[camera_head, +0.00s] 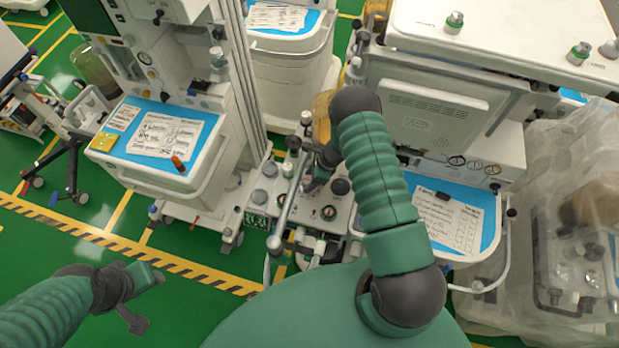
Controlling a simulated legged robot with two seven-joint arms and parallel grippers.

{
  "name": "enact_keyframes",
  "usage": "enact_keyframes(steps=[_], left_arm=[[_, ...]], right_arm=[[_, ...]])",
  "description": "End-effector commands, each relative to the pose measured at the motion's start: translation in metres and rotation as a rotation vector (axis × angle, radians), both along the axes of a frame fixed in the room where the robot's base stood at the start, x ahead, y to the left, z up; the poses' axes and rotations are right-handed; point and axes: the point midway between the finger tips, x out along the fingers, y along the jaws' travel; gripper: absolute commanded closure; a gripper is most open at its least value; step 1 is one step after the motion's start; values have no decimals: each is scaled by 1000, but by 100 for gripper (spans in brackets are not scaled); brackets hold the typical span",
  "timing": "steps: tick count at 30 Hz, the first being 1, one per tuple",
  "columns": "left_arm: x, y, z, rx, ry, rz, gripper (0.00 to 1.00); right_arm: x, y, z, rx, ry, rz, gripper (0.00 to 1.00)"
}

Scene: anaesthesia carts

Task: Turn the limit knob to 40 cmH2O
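Below my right gripper is a middle cart panel (310,222) with several knobs and small round gauges. A black round knob (340,187) stands just right of the gripper, and grey knobs (258,197) are to its left. Their labels are too small to read, so I cannot tell which is the limit knob or its setting. My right gripper (314,184) is over the panel, partly hidden by its own wrist; its fingers and any contact are unclear. My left gripper (146,299) has its fingers spread, empty, above the green floor.
A left cart has a blue-topped tray (205,143) with papers and a small brown bottle (178,162). A right cart has a blue work surface (487,197). A plastic-draped unit (535,190) stands far right. Green floor (60,245) is clear at lower left.

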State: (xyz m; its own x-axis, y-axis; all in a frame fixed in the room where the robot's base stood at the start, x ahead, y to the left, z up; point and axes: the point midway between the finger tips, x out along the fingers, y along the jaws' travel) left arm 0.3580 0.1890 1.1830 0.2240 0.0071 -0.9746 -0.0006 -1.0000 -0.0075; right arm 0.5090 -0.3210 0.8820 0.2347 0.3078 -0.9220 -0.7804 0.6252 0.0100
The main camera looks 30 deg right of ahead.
Motion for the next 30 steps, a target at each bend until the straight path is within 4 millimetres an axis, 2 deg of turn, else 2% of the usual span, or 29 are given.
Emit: enact_keyframes(steps=[1, 9, 11, 22, 30], left_arm=[[0, 0, 0, 0, 0, 0, 57], [0, 0, 0, 0, 0, 1, 57], [0, 0, 0, 0, 0, 1, 57], [0, 0, -4, 0, 0, 0, 57], [0, 0, -25, 0, 0, 0, 57]], right_arm=[[1, -1, 1, -3, -2, -2, 58], [4, 1, 2, -4, -4, -2, 93], [4, 1, 2, -2, -4, -2, 100], [6, 2, 1, 2, -7, -32, 100], [6, 2, -2, -1, -6, -176, 99]])
